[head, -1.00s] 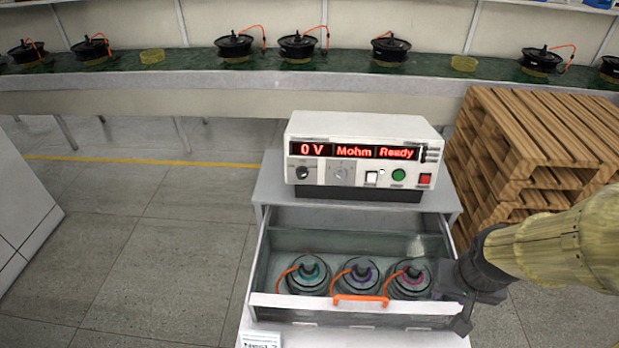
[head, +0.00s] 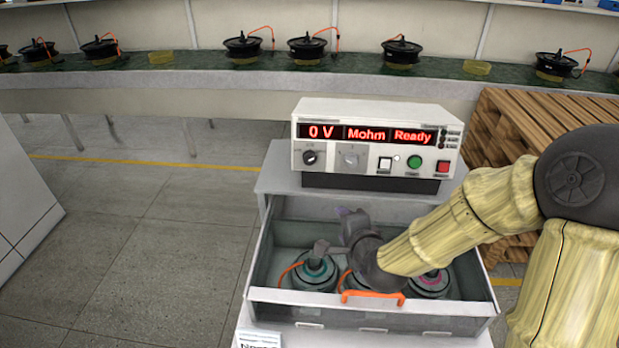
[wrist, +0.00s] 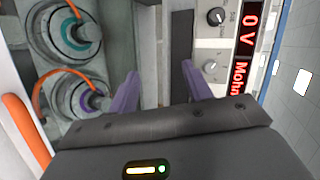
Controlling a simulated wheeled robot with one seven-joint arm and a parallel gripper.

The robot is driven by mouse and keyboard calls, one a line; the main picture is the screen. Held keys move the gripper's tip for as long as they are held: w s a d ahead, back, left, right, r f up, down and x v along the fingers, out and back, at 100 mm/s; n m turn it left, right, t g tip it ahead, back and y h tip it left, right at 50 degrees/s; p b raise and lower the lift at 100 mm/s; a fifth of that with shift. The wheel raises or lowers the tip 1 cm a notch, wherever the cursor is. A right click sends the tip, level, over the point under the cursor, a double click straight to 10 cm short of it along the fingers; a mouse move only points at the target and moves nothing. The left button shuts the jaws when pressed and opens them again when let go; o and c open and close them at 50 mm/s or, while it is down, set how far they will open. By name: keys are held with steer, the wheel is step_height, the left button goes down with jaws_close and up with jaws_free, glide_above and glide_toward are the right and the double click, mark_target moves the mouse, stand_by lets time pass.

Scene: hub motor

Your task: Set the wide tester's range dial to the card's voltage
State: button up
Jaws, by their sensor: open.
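The white tester (head: 378,121) stands on the cabinet behind the open drawer; its red display reads "0 V Mohm Ready". A black dial (head: 309,157) and a grey dial (head: 351,157) are on its front at the left; I cannot tell which is the range dial. In the wrist view the black dial (wrist: 216,16) and grey dial (wrist: 209,65) show beyond the fingers. My gripper (head: 337,230) is open and empty above the drawer, in front of the tester and apart from it. Its purple fingers (wrist: 160,88) show in the wrist view. No card with a readable voltage shows.
The open drawer (head: 271,295) has an orange handle (head: 372,295) and holds hub motors, one mostly hidden by my gripper. A partly cut-off label (head: 258,341) is below it. Wooden pallets (head: 505,110) stand at the right. Floor at the left (head: 140,230) is clear.

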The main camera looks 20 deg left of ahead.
mark_target(309, 161)
steer(key=a+r+m+t+y+b, duration=0.1)
steer(key=a+r+m+t+b, duration=0.2)
steer(key=m, duration=0.9)
steer(key=a+t+b, duration=0.2)
steer(key=a, duration=0.1)
steer(key=shift+w+m+t, duration=0.15)
steer(key=shift+m+t, duration=0.15)
steer(key=shift+t, duration=0.1)
steer(key=p+x, duration=0.3)
steer(key=x, duration=1.4)
steer(key=shift+w+a, duration=0.15)
steer(key=shift+a, duration=0.05)
steer(key=c, duration=1)
